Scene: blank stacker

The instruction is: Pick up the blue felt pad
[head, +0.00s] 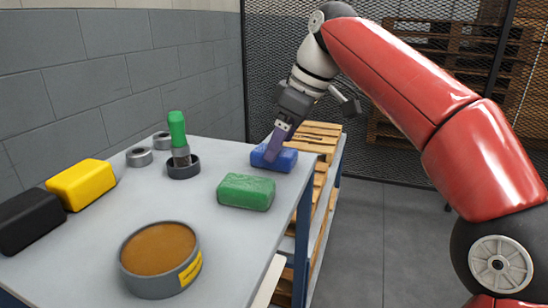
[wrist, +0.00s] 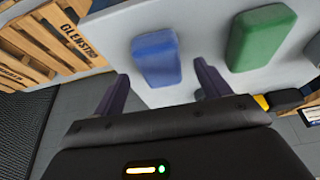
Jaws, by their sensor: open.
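The blue felt pad (head: 287,160) is a rounded blue block lying on the far right end of the grey table. My gripper (head: 271,156) reaches down to it from above in the head view, its fingers hiding part of the pad. In the wrist view the blue pad (wrist: 157,57) shows between and beyond the two open purple fingers of my gripper (wrist: 161,70). The fingers look apart from its sides, and the gap between them holds nothing. I cannot tell how high the fingertips are above the table.
A green block (head: 246,191) lies close to the blue pad, also in the wrist view (wrist: 262,37). A yellow block (head: 81,184), black block (head: 29,221), round brown-topped tin (head: 160,250) and green-handled tool (head: 178,135) stand further left. Wooden pallets (head: 318,140) stand beyond the table's right edge.

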